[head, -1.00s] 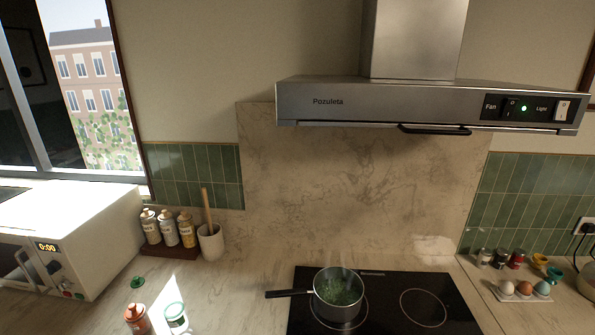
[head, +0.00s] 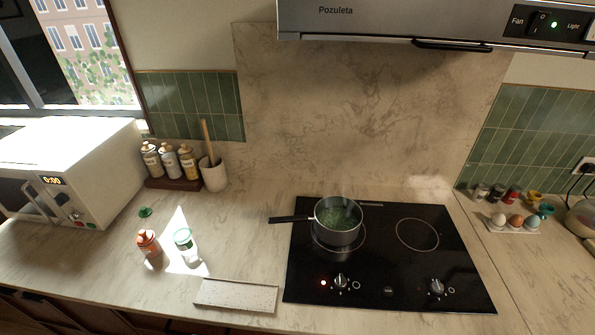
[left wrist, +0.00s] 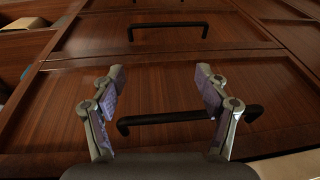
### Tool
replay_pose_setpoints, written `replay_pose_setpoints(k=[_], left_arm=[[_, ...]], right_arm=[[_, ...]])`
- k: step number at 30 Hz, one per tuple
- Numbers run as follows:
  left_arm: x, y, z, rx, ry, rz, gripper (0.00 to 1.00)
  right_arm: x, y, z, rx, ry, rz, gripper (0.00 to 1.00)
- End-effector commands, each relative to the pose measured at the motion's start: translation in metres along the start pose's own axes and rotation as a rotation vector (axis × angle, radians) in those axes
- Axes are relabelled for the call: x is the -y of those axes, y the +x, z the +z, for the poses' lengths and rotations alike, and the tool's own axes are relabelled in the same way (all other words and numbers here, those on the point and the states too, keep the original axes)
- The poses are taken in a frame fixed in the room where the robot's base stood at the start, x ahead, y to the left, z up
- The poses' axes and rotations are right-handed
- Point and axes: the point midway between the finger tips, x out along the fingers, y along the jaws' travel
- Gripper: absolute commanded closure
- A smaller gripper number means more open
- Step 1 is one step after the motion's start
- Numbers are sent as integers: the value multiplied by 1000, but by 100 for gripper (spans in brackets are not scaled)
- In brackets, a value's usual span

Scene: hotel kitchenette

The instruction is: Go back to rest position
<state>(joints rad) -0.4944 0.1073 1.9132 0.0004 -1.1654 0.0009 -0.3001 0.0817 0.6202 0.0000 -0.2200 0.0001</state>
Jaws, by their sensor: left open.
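My left gripper (left wrist: 158,85) is open and empty in the left wrist view. It faces brown wooden drawer fronts (left wrist: 165,75) with black bar handles (left wrist: 168,31). One handle shows between and behind its fingers; I cannot tell the distance, but nothing is held. Neither gripper shows in the head view, and my right gripper is out of sight. In the head view a pot (head: 337,236) with green contents stands on the rear left ring of the black cooktop (head: 385,270), its handle pointing left. A red indicator is lit near the left knob (head: 340,281).
An orange-red jar (head: 147,243), a green-lidded jar (head: 184,240), a green lid (head: 145,212) and a speckled board (head: 236,295) are on the counter. A microwave (head: 75,165) is at left. Eggs (head: 515,221) sit at right. The range hood (head: 400,22) overhangs the cooktop.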

Motion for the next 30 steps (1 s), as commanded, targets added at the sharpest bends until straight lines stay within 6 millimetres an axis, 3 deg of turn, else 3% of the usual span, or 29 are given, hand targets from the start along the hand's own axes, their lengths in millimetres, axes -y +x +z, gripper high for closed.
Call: replay_pose_setpoints(k=[1, 4, 6, 9, 12, 15, 18, 30], left_arm=[[-1, 30, 15, 19, -2, 1, 26], [-2, 94, 54, 48, -8, 2, 26], [-4, 140, 93, 71, -12, 3, 26], [-8, 191, 155, 102, -19, 6, 26], [-12, 221, 212, 126, -24, 9, 26], [-15, 234, 255, 142, -27, 11, 26], [-17, 238, 278, 151, -29, 13, 26], [-18, 238, 287, 154, -29, 13, 26]], right_arm=[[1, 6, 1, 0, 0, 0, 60], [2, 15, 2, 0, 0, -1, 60], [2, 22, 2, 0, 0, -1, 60], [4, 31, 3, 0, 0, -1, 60], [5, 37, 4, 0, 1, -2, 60], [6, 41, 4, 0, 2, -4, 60], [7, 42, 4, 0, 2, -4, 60], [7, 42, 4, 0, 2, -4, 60]])
